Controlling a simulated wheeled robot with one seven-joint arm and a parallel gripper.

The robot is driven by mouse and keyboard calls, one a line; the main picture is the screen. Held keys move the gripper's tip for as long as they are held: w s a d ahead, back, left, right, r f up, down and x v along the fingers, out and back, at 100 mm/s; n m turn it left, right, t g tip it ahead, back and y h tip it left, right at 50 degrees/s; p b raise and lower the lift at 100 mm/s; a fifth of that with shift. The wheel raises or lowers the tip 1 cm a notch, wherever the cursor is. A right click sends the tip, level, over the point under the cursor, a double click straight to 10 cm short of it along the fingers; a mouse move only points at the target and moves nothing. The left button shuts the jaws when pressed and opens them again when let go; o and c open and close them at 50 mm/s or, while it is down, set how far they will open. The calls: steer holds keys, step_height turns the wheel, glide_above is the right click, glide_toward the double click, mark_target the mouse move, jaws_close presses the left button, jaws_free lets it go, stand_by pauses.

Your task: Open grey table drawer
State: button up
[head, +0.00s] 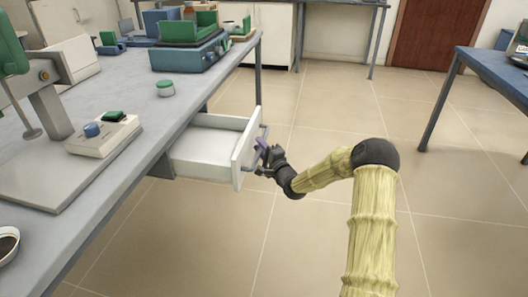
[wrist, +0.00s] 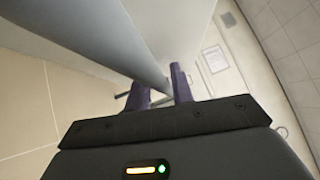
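The grey table (head: 110,178) runs along the left of the head view. Its white drawer (head: 205,150) is pulled well out from under the tabletop, and its inside is visible and looks empty. A grey bar handle (head: 264,131) is on the drawer front. My gripper (head: 263,150) is at this handle, on the outer side of the drawer front. In the wrist view the two dark purple fingers (wrist: 160,90) are close together, with the grey bar running between them. The exact contact is partly hidden.
A blue table (head: 500,72) stands at the right. The tiled floor between the tables is clear.

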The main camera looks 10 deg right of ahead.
steer(key=p+v, duration=0.4)
steer(key=v, duration=1.3)
steer(key=shift+s, duration=0.2)
steer(key=shift+w+d, duration=0.1)
steer(key=s+a+r+n+g+h, duration=0.25)
steer(key=s+n+g, duration=0.25)
steer(key=s, duration=0.3)
steer(key=s+a+r+n+g+h, duration=0.1)
steer(key=s+r+n+g+h, duration=0.15)
steer(key=s+n+g, duration=0.45)
steer(key=s+a+r+n+g+h, duration=0.1)
steer(key=s+r+n+g+h, duration=0.2)
steer(key=s, duration=0.7)
step_height(320, 180, up, 37)
steer(key=p, duration=3.7)
steer(key=shift+g+y+p, duration=0.3)
steer(key=shift+p, duration=0.05)
